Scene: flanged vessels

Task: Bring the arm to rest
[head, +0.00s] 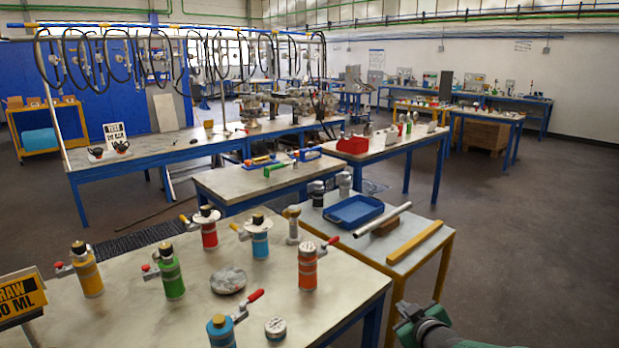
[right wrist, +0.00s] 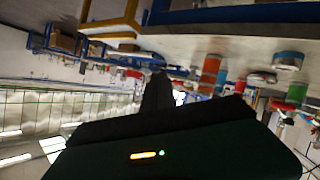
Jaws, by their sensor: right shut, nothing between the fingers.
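My right gripper (head: 405,312) is at the bottom right of the head view, green and dark grey, off the right side of the front table and apart from everything on it. It is shut and empty. In the right wrist view, which is upside down, its dark shut fingers (right wrist: 158,92) stick up from the dark housing, with open room around them. My left gripper does not show in either view. The front table (head: 215,318) carries flanged vessels: yellow (head: 86,272), green (head: 170,274), red (head: 208,230), light blue (head: 260,240) and orange (head: 307,268).
A small side table (head: 345,240) holds a blue tray (head: 353,211), a metal tube (head: 380,221) and a yellow bar (head: 414,243). The floor (head: 530,240) to the right is clear.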

